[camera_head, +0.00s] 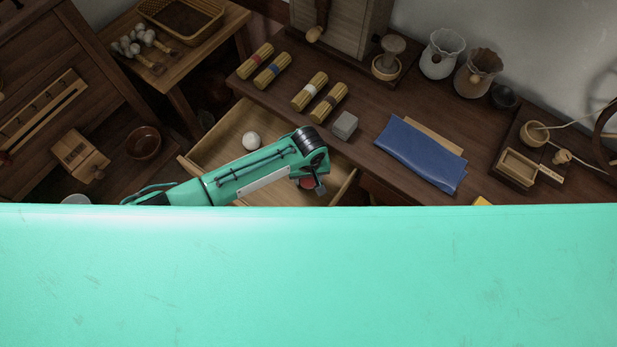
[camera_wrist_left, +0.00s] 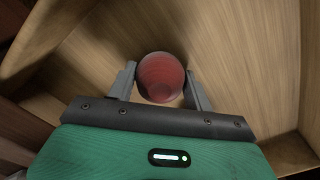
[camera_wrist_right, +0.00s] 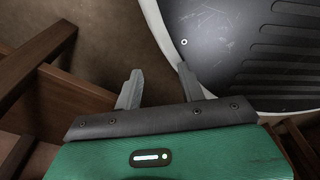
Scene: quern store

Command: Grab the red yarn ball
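The red yarn ball (camera_wrist_left: 161,78) lies inside the open wooden drawer (camera_head: 231,128). In the left wrist view it sits between the two fingers of my left gripper (camera_wrist_left: 161,82), very close to both; I cannot make out firm contact. In the head view only a bit of the red ball (camera_head: 307,184) shows below my left gripper (camera_head: 318,185), which reaches down into the drawer. My right gripper (camera_wrist_right: 158,80) is open and empty, away from the drawer.
A white ball (camera_head: 251,140) lies in the same drawer. The drawer walls stand close around my left gripper. My turquoise body hides the lower head view.

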